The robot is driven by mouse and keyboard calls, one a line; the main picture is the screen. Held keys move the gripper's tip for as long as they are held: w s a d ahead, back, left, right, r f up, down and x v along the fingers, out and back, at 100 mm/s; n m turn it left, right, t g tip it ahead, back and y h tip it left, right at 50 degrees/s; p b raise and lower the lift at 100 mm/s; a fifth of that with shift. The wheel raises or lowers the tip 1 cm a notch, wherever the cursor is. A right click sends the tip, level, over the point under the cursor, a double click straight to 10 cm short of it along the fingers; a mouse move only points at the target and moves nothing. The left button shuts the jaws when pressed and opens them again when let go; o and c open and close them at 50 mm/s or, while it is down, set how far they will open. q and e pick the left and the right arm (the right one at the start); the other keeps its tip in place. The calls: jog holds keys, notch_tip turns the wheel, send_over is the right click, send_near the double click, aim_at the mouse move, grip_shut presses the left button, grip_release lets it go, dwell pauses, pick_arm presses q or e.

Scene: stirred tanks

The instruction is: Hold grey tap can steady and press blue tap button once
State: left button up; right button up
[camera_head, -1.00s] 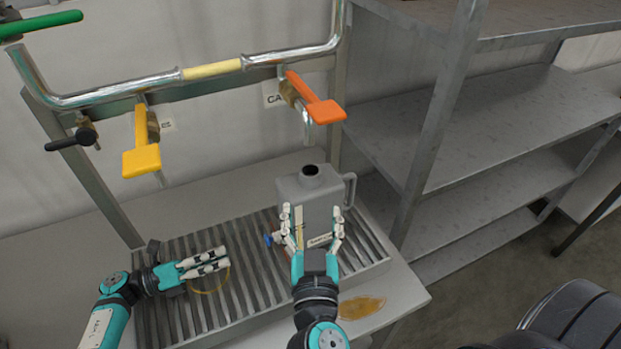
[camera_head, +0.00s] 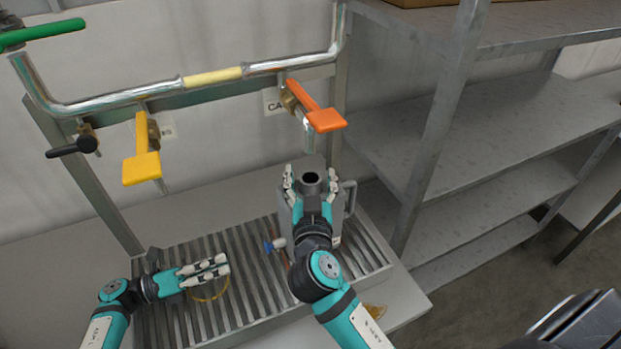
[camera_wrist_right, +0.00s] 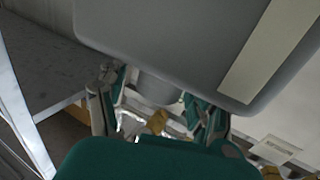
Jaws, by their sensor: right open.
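The grey tap can (camera_head: 342,200) stands upright on the slatted metal grate, with its round open neck on top and a handle on its right. Its blue tap (camera_head: 268,246) sticks out low on the left side. My right gripper (camera_head: 311,176) is open, with one finger on each side of the neck; contact is unclear. My right arm hides much of the can's front. In the right wrist view the can's grey body (camera_wrist_right: 180,40) fills the top, with the neck between the fingers. My left gripper (camera_head: 226,264) looks shut and empty, above the grate left of the blue tap.
An orange tap handle (camera_head: 327,119) and its spout hang above and behind the can. A yellow handle (camera_head: 141,166) and a black one (camera_head: 72,147) hang further left on the pipe. Metal shelves (camera_head: 480,135) stand on the right.

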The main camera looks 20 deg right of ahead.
jog(key=shift+c, duration=0.5)
grip_shut()
pick_arm(q)
jog(key=shift+c, duration=0.2)
grip_shut()
dwell(1.4)
